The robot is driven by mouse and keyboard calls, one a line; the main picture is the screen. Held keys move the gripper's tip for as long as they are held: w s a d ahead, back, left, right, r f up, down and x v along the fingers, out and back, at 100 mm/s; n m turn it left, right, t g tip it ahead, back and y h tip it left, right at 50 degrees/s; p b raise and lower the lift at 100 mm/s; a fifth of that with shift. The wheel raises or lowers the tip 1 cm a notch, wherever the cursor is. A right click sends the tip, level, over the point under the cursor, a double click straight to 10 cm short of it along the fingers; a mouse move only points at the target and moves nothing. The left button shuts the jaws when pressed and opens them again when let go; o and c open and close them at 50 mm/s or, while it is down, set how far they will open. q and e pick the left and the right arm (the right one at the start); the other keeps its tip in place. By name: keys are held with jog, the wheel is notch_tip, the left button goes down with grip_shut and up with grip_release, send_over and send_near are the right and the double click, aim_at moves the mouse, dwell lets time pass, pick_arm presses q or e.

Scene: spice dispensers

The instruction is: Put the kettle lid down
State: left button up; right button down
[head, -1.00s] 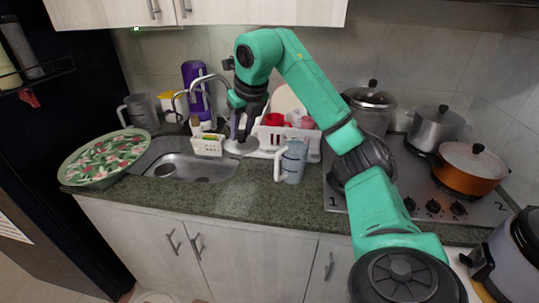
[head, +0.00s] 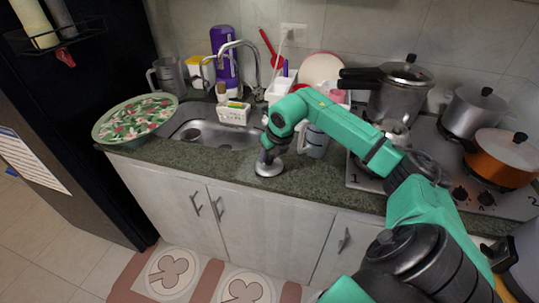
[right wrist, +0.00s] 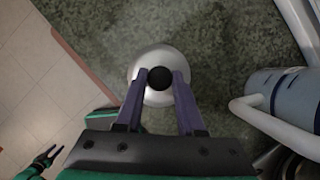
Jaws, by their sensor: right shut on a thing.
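The kettle lid (head: 269,168) is a round shiny steel disc with a black knob. My right gripper (head: 268,154) is shut on the knob, and the lid hangs level below it at the front of the green stone counter (head: 235,168). In the right wrist view the knob (right wrist: 161,78) sits between the two purple-grey fingers, with the lid's rim (right wrist: 150,55) around it and counter behind. I cannot tell whether the lid touches the counter. My left gripper (right wrist: 47,157) shows small at the lower left of the right wrist view, its fingers apart.
A grey-blue mug (head: 314,142) stands right of the lid and shows large in the right wrist view (right wrist: 285,100). The sink (head: 212,132) is to the left. The stove (head: 460,185) with several pots is to the right. The counter's front edge is close.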

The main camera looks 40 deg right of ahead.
jog(key=c, duration=0.5)
grip_release()
jog(key=shift+r, duration=0.1)
jog(key=b+v, duration=0.1)
jog(key=v, duration=1.1)
jog(key=shift+w+b, duration=0.1)
jog(key=shift+b, duration=0.3)
